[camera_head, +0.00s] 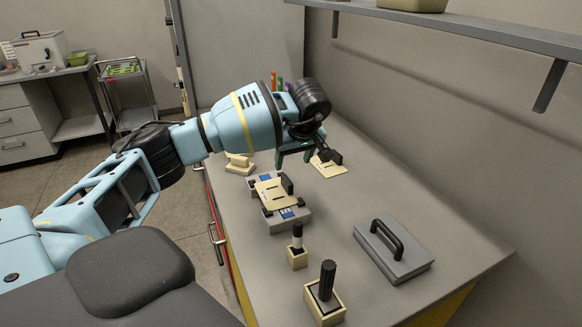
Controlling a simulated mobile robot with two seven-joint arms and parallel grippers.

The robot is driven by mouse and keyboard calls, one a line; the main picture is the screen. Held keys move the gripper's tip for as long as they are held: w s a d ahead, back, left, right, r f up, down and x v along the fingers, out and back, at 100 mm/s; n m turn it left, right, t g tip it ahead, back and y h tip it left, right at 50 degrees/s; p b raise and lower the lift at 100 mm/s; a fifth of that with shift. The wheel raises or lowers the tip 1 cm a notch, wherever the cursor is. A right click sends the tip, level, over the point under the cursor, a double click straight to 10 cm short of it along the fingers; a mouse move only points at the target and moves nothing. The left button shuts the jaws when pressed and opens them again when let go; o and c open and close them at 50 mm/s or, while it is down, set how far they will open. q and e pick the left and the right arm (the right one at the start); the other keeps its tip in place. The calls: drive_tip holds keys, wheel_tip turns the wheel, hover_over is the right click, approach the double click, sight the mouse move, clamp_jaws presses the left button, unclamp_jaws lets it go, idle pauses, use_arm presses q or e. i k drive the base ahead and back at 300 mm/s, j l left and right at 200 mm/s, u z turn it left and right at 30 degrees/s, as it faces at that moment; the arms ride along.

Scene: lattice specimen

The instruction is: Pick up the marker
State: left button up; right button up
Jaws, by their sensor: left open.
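Several upright coloured sticks that look like markers (279,85), orange, green and purple, stand at the back of the bench, partly hidden behind my left arm. A black-and-white upright piece (297,238), perhaps also a marker, stands in a small wooden block (297,259) near the front. My left gripper (318,155) hangs over the bench beyond the grey fixture, pointing down. It is open and seems empty, above or beside a cream card (329,167); contact cannot be told. My right gripper is out of view.
A grey fixture (288,220) holds a cream plate (271,191). A black-handled stamp-like piece (327,280) stands in a wooden holder (324,309). A grey block with a black handle (394,250) lies at right. A wall shelf (480,30) overhangs the right side.

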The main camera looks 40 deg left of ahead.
sight(297, 235)
drive_tip(key=u, duration=1.15)
